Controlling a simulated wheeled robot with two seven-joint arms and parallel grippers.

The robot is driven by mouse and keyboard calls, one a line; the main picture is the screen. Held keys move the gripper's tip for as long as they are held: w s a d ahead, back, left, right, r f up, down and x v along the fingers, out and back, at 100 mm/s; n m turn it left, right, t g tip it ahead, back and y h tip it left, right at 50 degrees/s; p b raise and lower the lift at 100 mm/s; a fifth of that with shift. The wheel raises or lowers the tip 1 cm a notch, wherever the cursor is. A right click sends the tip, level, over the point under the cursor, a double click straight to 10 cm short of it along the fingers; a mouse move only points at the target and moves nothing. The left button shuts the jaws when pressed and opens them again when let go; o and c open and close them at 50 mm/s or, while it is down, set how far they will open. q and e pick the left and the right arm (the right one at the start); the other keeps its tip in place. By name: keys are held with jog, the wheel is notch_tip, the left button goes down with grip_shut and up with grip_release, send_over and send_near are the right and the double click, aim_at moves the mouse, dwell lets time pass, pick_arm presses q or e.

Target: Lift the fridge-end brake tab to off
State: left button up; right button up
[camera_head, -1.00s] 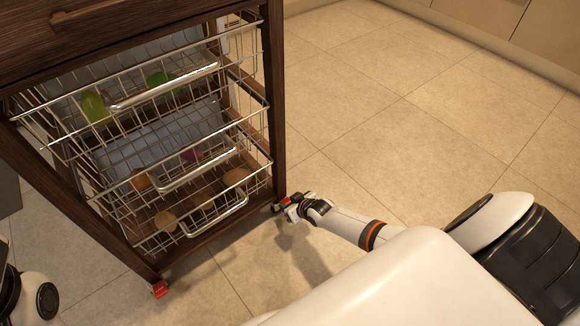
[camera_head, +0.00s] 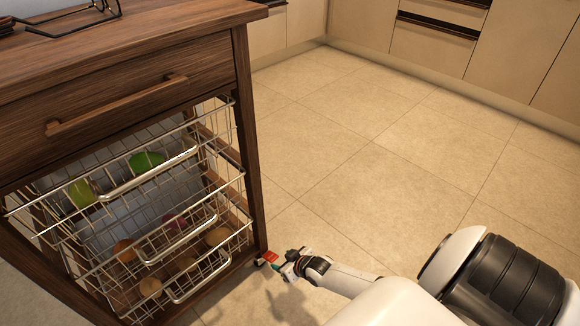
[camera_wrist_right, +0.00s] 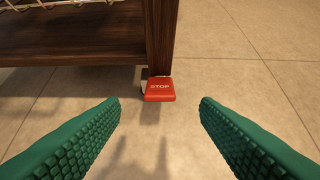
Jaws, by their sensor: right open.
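The red brake tab (camera_head: 268,257) sits at the foot of the cart's right front leg. In the right wrist view the tab (camera_wrist_right: 159,90) faces me, marked STOP, with part of a white caster beside it. I cannot tell its exact tilt. My right gripper (camera_head: 276,264) is low by the floor, just right of and in front of the tab. Its green fingers (camera_wrist_right: 160,102) are wide apart and empty, with the tab ahead between the fingertips, seemingly untouched. My left gripper is out of view.
The dark wooden cart (camera_head: 120,85) has a drawer and wire baskets (camera_head: 150,215) holding fruit or vegetables. Its leg (camera_wrist_right: 161,35) rises directly behind the tab. Tiled floor (camera_head: 360,170) is clear to the right. Beige cabinets (camera_head: 430,55) stand at the back.

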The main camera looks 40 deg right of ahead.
jog(key=p+v, duration=0.1)
jog(key=v, duration=0.2)
jog(key=shift+s+d+r, duration=0.1)
jog(key=shift+s+r, duration=0.1)
dwell(0.4)
